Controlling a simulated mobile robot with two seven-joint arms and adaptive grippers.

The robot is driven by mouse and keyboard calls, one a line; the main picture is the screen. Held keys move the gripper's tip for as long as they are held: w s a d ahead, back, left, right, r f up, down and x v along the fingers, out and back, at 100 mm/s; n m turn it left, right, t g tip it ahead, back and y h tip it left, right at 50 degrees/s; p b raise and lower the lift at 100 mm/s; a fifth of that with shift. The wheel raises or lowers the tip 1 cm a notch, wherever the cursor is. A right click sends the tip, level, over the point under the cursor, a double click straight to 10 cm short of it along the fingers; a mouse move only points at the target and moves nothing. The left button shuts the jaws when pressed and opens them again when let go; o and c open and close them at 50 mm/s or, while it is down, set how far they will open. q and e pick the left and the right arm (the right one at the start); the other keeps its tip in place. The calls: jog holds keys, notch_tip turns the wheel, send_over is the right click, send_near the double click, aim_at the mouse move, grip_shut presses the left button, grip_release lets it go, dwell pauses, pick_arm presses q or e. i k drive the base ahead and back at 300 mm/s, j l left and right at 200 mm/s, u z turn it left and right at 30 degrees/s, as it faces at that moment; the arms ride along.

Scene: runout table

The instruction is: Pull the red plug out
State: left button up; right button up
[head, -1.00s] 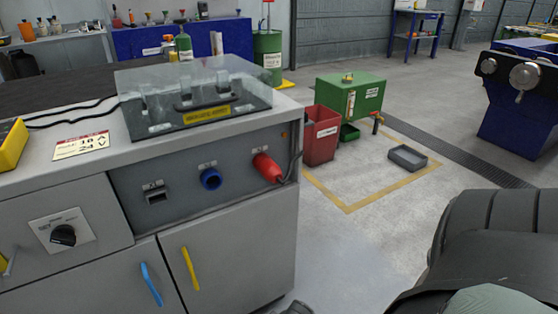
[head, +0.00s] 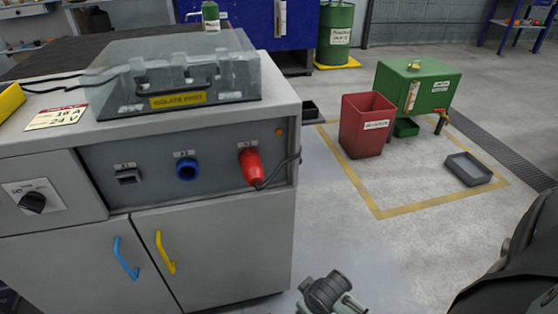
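The red plug (head: 251,168) sits in the rightmost socket of the grey front panel (head: 220,190) of a bench cabinet. It points down and outward, and a dark cable runs from it around the panel's right edge. A blue socket (head: 187,169) and a dark square socket (head: 128,175) are to its left. A dark end part of my arm, apparently the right gripper (head: 335,296), shows at the bottom edge, below and right of the plug and apart from it. Its fingers cannot be made out. My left gripper is not in view.
A clear cover (head: 175,70) and a label card (head: 56,117) are on the bench top. A rotary knob (head: 32,201) is at the left. A red bin (head: 367,125), a green tank (head: 418,88) and a grey tray (head: 469,169) stand at the right. The floor before them is clear.

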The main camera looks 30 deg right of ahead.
aim_at(252, 169)
jog(key=k+l, duration=0.1)
jog(key=l, duration=0.6)
jog(key=k+l, duration=0.1)
jog(key=l, duration=1.25)
jog(key=k, duration=0.05)
